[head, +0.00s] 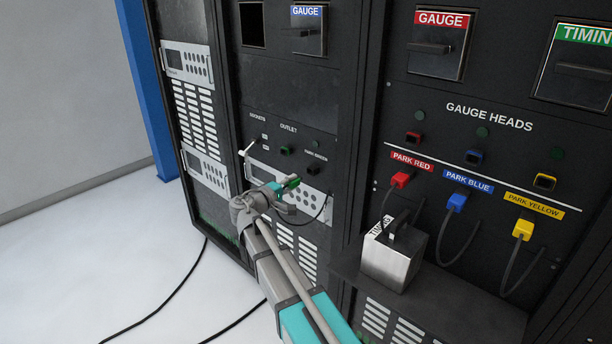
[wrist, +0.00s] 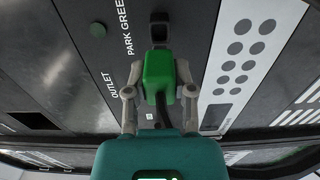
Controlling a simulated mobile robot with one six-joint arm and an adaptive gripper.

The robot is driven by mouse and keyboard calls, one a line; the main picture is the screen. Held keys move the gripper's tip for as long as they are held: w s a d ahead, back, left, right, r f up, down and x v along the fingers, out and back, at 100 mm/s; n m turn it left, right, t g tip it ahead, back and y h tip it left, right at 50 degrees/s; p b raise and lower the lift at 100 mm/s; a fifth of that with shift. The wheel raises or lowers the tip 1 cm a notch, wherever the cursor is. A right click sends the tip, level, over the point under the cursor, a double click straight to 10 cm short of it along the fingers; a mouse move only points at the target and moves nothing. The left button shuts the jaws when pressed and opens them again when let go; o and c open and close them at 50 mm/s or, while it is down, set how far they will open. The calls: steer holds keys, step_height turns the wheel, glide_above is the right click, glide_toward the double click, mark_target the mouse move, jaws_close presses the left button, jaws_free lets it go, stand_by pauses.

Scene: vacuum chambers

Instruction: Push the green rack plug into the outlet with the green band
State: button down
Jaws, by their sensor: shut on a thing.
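My gripper (head: 283,193) is shut on the green rack plug (head: 291,183), in front of the dark rack panel. In the wrist view, my gripper (wrist: 158,92) has one finger on each side of the green plug (wrist: 158,72), with its dark nose pointing up in the picture. The outlet with the green band (head: 286,150) shows in the head view, above the plug and apart from it. In the wrist view the outlet itself is hidden, apparently behind the plug and gripper. The PARK GREEN socket (head: 313,170) looks empty; it also shows just beyond the plug's nose (wrist: 160,28).
A black cord hangs from the plug beside the panel. A white-handled item (head: 248,147) sticks out left of the outlet. To the right, a metal TIMING box (head: 392,258) stands on a shelf, and red (head: 400,180), blue (head: 456,202) and yellow (head: 523,229) plugs hang with cables.

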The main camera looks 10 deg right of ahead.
steer(key=w+a+r+p, duration=0.3)
steer(key=w+a, duration=0.5)
steer(key=w, duration=0.1)
steer(key=shift+x, duration=2.2)
steer(key=shift+x, duration=1.4)
stand_by(1.9)
steer(key=c, duration=0.5)
jaws_free()
steer(key=shift+c, duration=0.2)
steer(key=shift+o, duration=0.8)
steer(key=shift+a, duration=0.1)
